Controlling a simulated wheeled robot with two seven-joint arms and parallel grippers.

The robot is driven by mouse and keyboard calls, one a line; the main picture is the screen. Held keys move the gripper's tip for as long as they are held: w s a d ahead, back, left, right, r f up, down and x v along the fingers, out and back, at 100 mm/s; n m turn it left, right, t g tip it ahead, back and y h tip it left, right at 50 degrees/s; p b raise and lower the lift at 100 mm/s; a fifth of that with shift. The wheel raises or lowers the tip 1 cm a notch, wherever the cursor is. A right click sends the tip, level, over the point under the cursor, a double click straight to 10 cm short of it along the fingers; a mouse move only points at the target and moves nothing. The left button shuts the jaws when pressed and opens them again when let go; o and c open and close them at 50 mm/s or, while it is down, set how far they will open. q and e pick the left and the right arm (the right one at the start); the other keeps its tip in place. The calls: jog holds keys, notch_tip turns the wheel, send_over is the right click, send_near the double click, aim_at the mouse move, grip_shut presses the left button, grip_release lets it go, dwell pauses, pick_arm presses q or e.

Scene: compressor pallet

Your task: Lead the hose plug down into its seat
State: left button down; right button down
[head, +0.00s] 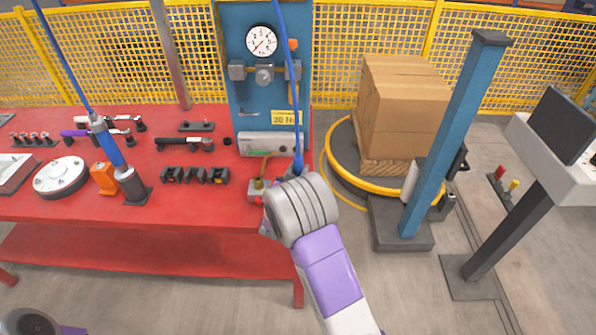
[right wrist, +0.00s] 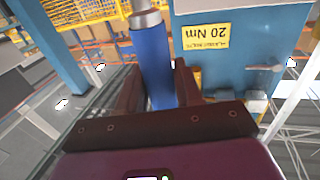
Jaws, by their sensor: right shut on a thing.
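My right gripper (right wrist: 158,92) is shut on the blue hose plug (right wrist: 151,60), which stands between its two dark fingers in the right wrist view, with a metal collar at its end. In the head view, the plug (head: 298,163) shows just above my right wrist, with the blue hose (head: 294,100) running up from it. My wrist hides the fingers and the plug's lower end there.
The red table (head: 150,240) holds a hanging blue tool (head: 118,155), an orange part (head: 104,179), a round flange (head: 60,176) and black clamps (head: 194,175). A blue gauge panel (head: 247,85) stands behind. Cartons (head: 402,95) and a blue post (head: 445,140) stand right.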

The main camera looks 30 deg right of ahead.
jog(key=shift+f+b, duration=0.3)
jog(key=shift+f, duration=0.15)
jog(key=c, duration=0.7)
grip_release()
jog(key=shift+o, duration=0.2)
jog(key=p+v, duration=0.1)
jog(key=v, duration=0.6)
jog(key=shift+s+a, duration=0.15)
jog(key=shift+a, duration=0.1)
